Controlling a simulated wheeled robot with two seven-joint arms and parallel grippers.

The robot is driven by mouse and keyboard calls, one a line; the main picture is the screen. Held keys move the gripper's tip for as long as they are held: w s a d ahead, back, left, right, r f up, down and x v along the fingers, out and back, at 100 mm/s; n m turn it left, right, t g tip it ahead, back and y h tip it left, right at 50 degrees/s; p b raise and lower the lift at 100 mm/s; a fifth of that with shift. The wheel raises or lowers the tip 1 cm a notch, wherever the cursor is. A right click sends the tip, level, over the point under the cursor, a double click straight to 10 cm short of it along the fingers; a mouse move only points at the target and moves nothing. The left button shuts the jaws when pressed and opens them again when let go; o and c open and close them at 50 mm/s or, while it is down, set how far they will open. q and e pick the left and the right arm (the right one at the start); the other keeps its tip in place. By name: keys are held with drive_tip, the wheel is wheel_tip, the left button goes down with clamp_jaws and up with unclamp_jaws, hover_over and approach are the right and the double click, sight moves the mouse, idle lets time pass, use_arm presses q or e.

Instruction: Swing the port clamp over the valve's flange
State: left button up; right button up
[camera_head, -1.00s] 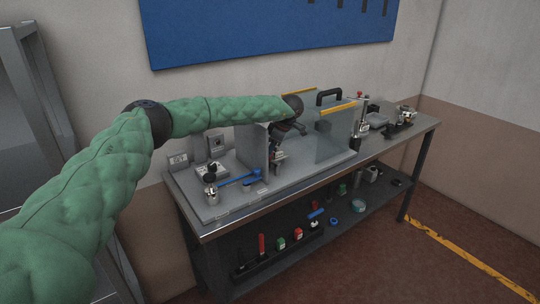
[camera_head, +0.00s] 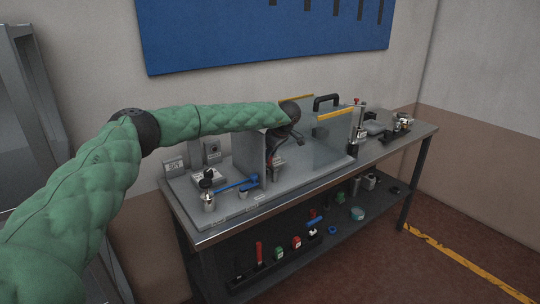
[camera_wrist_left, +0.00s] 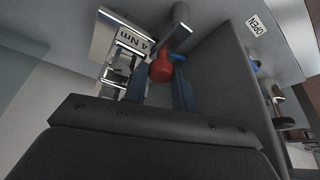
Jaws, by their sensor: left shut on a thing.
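My left gripper (camera_head: 274,150) reaches down beside the grey upright panel on the bench, and is small and partly hidden in the head view. In the left wrist view its two blue fingers (camera_wrist_left: 159,88) are shut on a red knob (camera_wrist_left: 160,69). A metal block marked "4 Nm" (camera_wrist_left: 131,41) and a metal bracket stand just left of the knob. Which of these parts is the port clamp, and which is the valve's flange, I cannot tell. The underside of the knob is hidden. My right gripper is in neither view.
A clear guard panel (camera_head: 333,138) with a yellow top edge stands right of the gripper. A grey panel (camera_head: 248,150) stands left. A silver canister (camera_head: 208,200) and a blue bar (camera_head: 237,184) lie further left.

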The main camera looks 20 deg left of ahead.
use_arm(q)
drive_tip(key=o, duration=1)
drive_tip(key=shift+c, duration=0.2)
drive_tip(key=shift+r, duration=0.1)
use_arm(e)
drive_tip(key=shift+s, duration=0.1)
